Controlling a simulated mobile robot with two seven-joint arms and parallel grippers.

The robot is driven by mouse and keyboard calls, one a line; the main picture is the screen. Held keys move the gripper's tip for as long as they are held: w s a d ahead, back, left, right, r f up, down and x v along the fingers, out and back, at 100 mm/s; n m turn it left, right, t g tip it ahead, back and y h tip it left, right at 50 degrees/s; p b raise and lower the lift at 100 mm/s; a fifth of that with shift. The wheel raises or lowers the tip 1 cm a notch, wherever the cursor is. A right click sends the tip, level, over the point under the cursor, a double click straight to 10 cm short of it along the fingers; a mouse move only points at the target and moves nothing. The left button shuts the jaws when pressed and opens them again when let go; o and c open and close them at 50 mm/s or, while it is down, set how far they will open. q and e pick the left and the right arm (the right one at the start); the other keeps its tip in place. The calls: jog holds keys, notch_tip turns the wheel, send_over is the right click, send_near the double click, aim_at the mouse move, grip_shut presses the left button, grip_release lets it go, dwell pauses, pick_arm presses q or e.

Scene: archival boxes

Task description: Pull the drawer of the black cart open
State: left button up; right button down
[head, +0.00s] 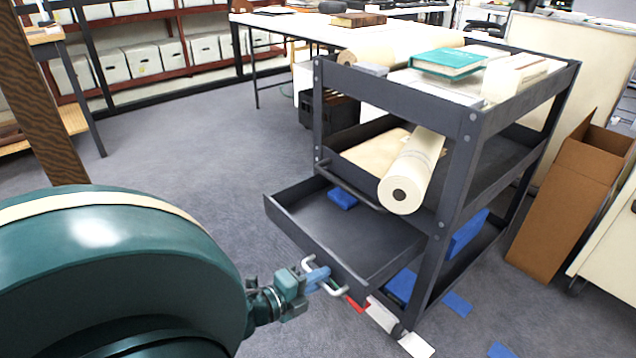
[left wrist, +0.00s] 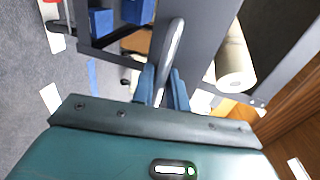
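The black cart (head: 395,93) stands at the right of the head view. Its drawer (head: 345,228) sticks out well toward the left, open and showing its floor. A small blue item (head: 342,198) lies in it. The pale metal handle (head: 340,292) is on the drawer's front. My left gripper (head: 318,277) is at this handle. In the left wrist view the handle (left wrist: 172,48) runs between the two blue fingers of the left gripper (left wrist: 163,88), which close in on it from both sides. My right gripper is in neither view.
A paper roll (head: 412,172) juts from the cart's middle shelf above the drawer. A teal book (head: 447,62) lies on top. An open cardboard box (head: 560,210) stands at the right. Blue and white pieces (head: 457,304) lie on the floor. Carpet left of the drawer is clear.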

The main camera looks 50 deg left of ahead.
pick_arm(q)
jog(key=p+v, duration=0.2)
jog(key=v, duration=1.1)
jog(key=shift+p, duration=0.4)
jog(key=shift+s+r, duration=0.1)
jog(key=shift+s, duration=0.05)
